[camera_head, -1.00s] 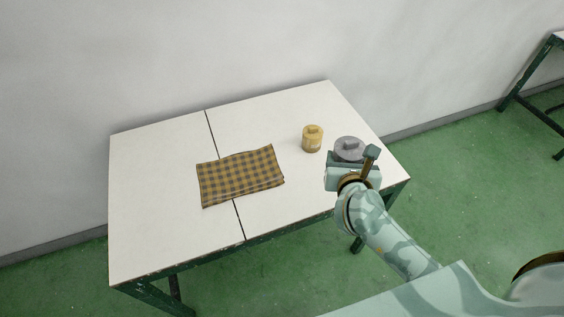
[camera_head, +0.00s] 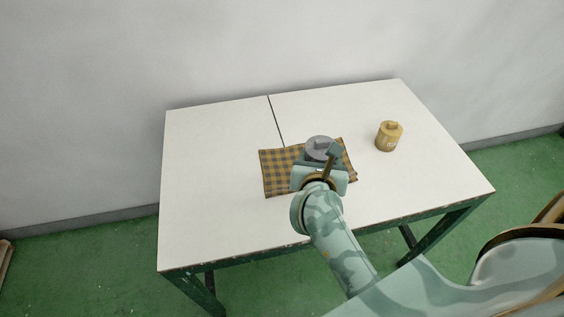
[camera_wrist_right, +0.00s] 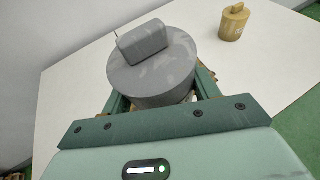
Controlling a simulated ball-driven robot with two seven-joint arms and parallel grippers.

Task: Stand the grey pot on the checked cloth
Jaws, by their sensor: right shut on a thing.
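The grey pot (camera_head: 319,146), round with a block-shaped knob on its lid, is upright in my right gripper (camera_head: 324,160). In the right wrist view the pot (camera_wrist_right: 153,72) sits between the two fingers, and the gripper is shut on it. The yellow-and-dark checked cloth (camera_head: 277,175) lies on the table. The pot appears over the cloth's right part in the head view. Its base is hidden by my gripper, so I cannot tell whether it touches the cloth. My left gripper is not in view.
A yellow pot (camera_head: 389,136) with a knobbed lid stands on the white table (camera_head: 215,190), right of the cloth; it also shows in the right wrist view (camera_wrist_right: 234,22). The table's left and back are clear. A wall stands behind it.

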